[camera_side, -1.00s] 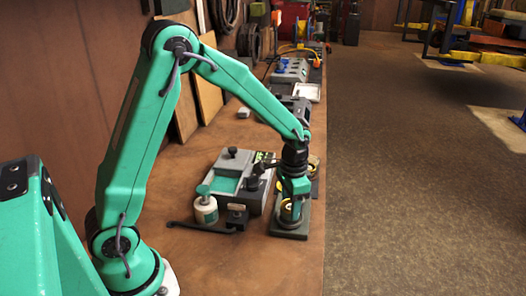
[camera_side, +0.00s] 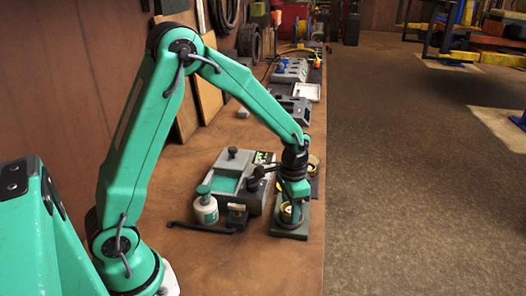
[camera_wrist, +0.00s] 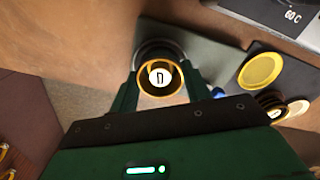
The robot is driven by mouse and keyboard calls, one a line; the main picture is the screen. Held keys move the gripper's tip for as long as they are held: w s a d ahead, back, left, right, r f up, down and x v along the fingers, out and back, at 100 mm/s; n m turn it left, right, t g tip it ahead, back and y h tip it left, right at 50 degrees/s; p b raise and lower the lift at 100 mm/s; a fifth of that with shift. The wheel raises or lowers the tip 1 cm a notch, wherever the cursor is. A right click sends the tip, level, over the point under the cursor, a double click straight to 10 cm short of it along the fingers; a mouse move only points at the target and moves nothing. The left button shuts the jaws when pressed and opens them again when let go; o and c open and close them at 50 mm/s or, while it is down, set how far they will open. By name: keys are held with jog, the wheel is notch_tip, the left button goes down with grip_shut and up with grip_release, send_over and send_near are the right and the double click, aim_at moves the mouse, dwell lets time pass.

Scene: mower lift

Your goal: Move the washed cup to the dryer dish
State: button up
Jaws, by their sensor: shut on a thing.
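My gripper (camera_wrist: 158,85) is shut on a small round cup (camera_wrist: 173,94) with a yellow-orange rim and a white, dark-marked inside. In the side view my gripper (camera_side: 290,208) is at the front of the grey plate (camera_side: 292,234), with the cup between its fingers. I cannot tell whether the cup touches the plate. A yellow round dish (camera_wrist: 261,71) lies on a dark pad to the right in the wrist view.
A white bottle with a green cap (camera_side: 206,212) stands left of my gripper, beside a grey-green machine (camera_side: 232,168). A grey unit marked 60 C (camera_wrist: 285,16) sits beyond the plate. More small round items (camera_wrist: 298,107) lie far right. The bench front is clear.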

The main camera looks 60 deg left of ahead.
aim_at(288, 210)
jog(key=o, duration=0.7)
notch_tip(288, 210, up, 11)
jog(key=shift+w, duration=0.1)
dwell(1.4)
dwell(0.4)
jog(key=s+r+n+t, duration=0.1)
jog(key=s+r+t, duration=0.1)
jog(key=s, duration=0.4)
jog(key=s+r+n+t, duration=0.1)
jog(key=s+r+t, duration=0.1)
jog(key=s+r, duration=0.2)
jog(key=s+a+r+n+t, duration=0.1)
jog(key=s+r, duration=0.2)
jog(key=s, duration=0.6)
jog(key=shift+t, duration=0.4)
